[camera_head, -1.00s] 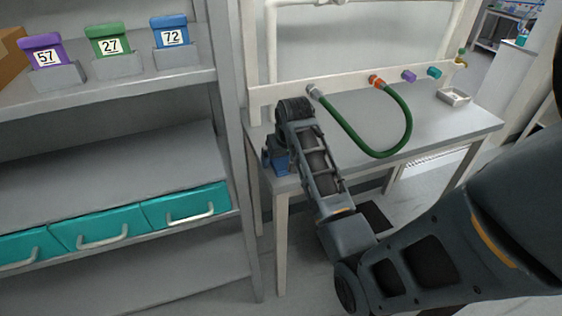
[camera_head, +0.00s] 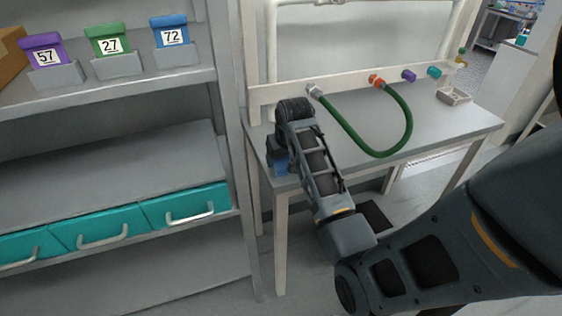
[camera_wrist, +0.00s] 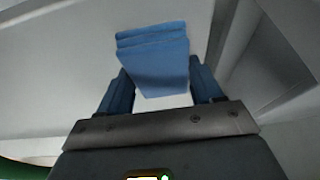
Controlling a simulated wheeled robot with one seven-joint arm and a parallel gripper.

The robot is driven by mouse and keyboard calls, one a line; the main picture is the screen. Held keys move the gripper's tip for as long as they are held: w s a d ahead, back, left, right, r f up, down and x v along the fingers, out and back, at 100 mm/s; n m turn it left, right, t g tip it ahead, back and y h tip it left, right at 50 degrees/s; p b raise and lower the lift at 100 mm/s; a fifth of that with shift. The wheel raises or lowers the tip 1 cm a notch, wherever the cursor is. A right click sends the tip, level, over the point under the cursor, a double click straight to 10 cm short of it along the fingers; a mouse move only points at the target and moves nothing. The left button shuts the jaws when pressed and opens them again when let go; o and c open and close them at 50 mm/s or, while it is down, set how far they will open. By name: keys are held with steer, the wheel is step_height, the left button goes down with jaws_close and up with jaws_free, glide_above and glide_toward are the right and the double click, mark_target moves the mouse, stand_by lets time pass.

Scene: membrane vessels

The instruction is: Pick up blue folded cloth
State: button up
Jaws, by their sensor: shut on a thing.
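The blue folded cloth (camera_wrist: 155,58) shows in the wrist view as a thick stack of layers between the two blue fingers of my gripper (camera_wrist: 160,82). My gripper is shut on it. The cloth extends out beyond the fingertips. In the head view my gripper (camera_head: 278,155) is at the left end of the grey table, partly hidden by my own arm. A small blue patch shows there, and I cannot tell whether it is cloth or finger. Whether the cloth touches the table is not clear.
A shelf unit (camera_head: 232,150) with teal drawers (camera_head: 185,207) and numbered bins stands close on the left.

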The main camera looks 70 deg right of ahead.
mark_target(285, 159)
steer(key=shift+c, duration=0.5)
steer(key=shift+r, duration=0.45)
steer(key=r, duration=0.2)
steer(key=r+b, duration=0.1)
steer(key=r, duration=0.1)
steer(key=shift+s+d, duration=0.25)
steer(key=shift+s, duration=0.1)
steer(key=s+d+r+b, duration=0.1)
steer(key=s+d+r, duration=0.4)
steer(key=s, duration=0.4)
steer(key=shift+s+r, duration=0.3)
steer(key=shift+r, duration=0.4)
